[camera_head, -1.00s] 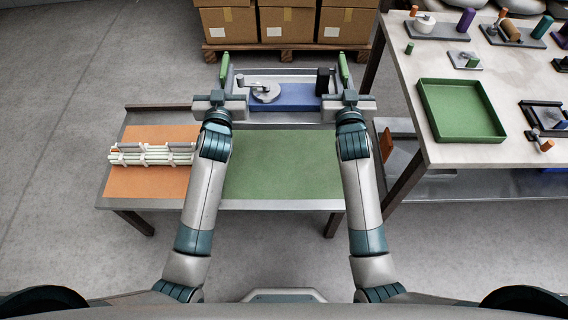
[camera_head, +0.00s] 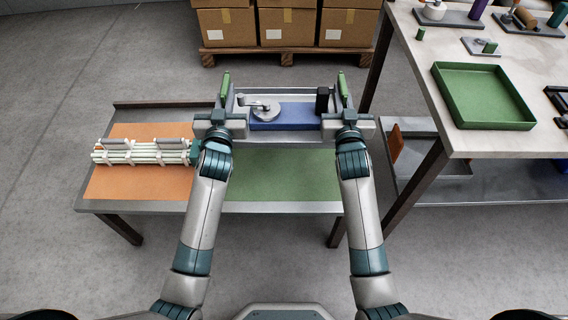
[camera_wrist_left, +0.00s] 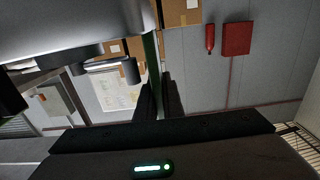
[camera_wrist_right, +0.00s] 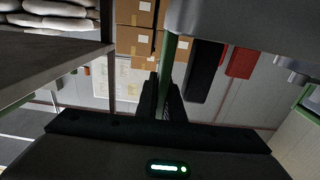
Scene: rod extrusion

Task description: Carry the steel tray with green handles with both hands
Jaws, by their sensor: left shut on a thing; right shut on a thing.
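The steel tray (camera_head: 287,97) shows in the head view above the far part of the low table, with green handles at its left (camera_head: 225,88) and right (camera_head: 343,86) ends. It holds a blue block (camera_head: 284,116), a grey round part with an arm (camera_head: 262,108) and a black upright piece (camera_head: 322,99). My left gripper (camera_head: 222,112) is shut on the left handle. My right gripper (camera_head: 347,112) is shut on the right handle. In the wrist views, the fingers of the left (camera_wrist_left: 158,95) and right (camera_wrist_right: 168,95) grippers close around green bars. The tray looks about level.
The low table has an orange mat (camera_head: 120,185) with a bundle of pale rods (camera_head: 145,151) and a green mat (camera_head: 285,180). A higher table (camera_head: 480,143) with a green tray (camera_head: 483,95) stands close on the right. Cardboard boxes (camera_head: 287,25) stand on a pallet behind.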

